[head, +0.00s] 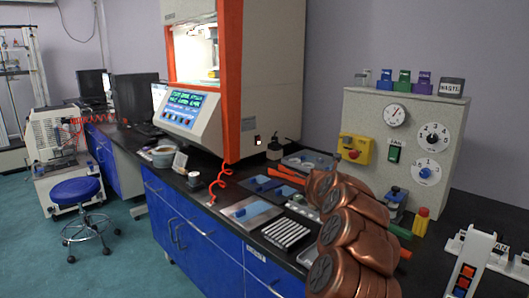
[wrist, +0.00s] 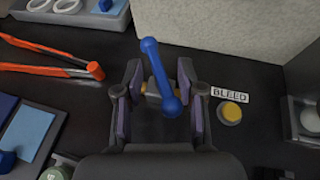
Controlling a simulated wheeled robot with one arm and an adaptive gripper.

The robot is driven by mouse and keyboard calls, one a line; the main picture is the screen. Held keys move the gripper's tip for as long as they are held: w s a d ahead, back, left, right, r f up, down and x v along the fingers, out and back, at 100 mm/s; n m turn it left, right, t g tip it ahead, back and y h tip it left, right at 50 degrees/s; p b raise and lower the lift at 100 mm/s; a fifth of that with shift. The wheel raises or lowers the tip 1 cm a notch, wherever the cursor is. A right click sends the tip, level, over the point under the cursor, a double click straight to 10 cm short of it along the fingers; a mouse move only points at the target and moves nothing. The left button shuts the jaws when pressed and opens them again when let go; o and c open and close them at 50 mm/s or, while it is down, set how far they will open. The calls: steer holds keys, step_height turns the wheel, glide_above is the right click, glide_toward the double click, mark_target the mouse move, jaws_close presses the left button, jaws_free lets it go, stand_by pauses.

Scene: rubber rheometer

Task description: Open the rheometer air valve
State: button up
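A valve with a blue lever handle (wrist: 159,75) and a small brass-coloured body (wrist: 152,88) shows in the middle of the wrist view. The lever slants from upper left to lower right, with rounded ends. My gripper (wrist: 160,72) is open, with one finger on each side of the lever. A gap shows on both sides, wider on the left; the lever's lower end lies near the right finger. The valve's base is partly hidden by the gripper. In the head view my copper-coloured arm covers part of the bench, and I cannot clearly make out the fingers there.
A yellow button (wrist: 231,111) beside a BLEED label (wrist: 230,95) sits right of the gripper. Orange-handled pliers (wrist: 55,62) lie to the left. A pale panel box (head: 375,122) with dials stands behind. The rheometer (head: 205,75) stands on the bench further left.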

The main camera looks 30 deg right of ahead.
steer(key=shift+w+m+g+h+p, duration=0.1)
steer(key=shift+m+g+h+p, duration=0.2)
steer(key=shift+m+g+p, duration=0.45)
steer(key=shift+r+p, duration=0.15)
steer(key=shift+p, duration=0.8)
steer(key=shift+w+a+m+g+h+p, duration=0.15)
steer(key=shift+m+g+h+p, duration=0.45)
steer(key=shift+p, duration=1.8)
steer(key=w+a+r+n+t+y, duration=0.1)
steer(key=a+r+n+t+y, duration=0.1)
steer(key=a+r+n, duration=0.3)
steer(key=w+a+r+n+t+y+p, duration=0.1)
steer(key=a+r+n, duration=0.4)
steer(key=a, duration=0.8)
steer(key=w+a+r+n+t+y, duration=0.2)
steer(key=a+r+n+t+y, duration=0.2)
steer(key=a+n, duration=0.3)
steer(key=shift+w+a+r, duration=0.35)
steer(key=shift+a+r, duration=0.25)
steer(key=shift+a, duration=0.9)
steer(key=shift+t, duration=0.25)
